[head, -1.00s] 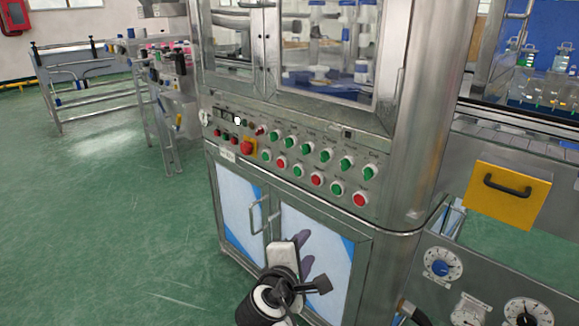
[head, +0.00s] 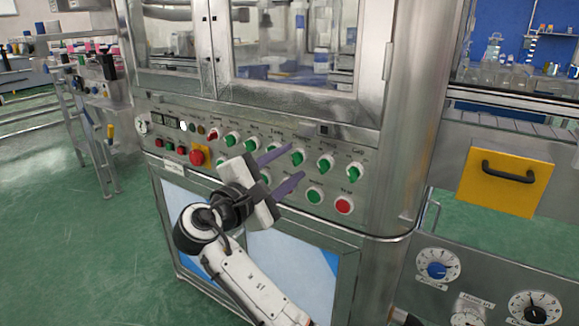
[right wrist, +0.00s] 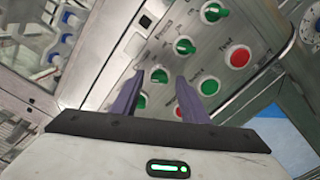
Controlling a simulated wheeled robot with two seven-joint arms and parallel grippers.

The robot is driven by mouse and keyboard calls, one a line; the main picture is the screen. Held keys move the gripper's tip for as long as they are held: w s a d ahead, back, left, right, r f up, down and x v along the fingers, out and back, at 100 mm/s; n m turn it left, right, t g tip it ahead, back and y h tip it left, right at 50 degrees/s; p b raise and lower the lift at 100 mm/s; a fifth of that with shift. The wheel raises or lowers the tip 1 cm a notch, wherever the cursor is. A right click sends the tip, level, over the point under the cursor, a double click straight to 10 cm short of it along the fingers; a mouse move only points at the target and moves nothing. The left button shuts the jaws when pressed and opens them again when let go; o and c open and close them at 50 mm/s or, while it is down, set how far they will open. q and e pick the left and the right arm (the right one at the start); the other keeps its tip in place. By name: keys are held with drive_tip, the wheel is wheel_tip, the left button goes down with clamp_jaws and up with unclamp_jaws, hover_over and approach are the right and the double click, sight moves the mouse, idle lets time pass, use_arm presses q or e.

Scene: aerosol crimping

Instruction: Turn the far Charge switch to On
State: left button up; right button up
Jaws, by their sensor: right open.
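The control panel (head: 265,175) on the machine front has an upper row of green rotary switches. Their labels are too blurred in the head view to tell which is the far Charge switch. My right gripper (head: 295,162) is open, its two purple fingers pointing at the panel. In the head view its fingertips overlap the switch row, close to a middle green switch (head: 298,156). In the right wrist view the gripper (right wrist: 160,78) is empty, with a green switch (right wrist: 159,75) showing between its fingertips. I cannot tell whether anything is touching. My left gripper is not in view.
A red emergency button (head: 197,156) is at the panel's left. A red push button (head: 344,205) and a green one (head: 314,195) are below the switches. A yellow drawer (head: 500,180) with a black handle is to the right. Green floor is free on the left.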

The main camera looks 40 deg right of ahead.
drive_tip(key=shift+w+d, duration=0.3)
drive_tip(key=shift+d, duration=0.2)
clamp_jaws()
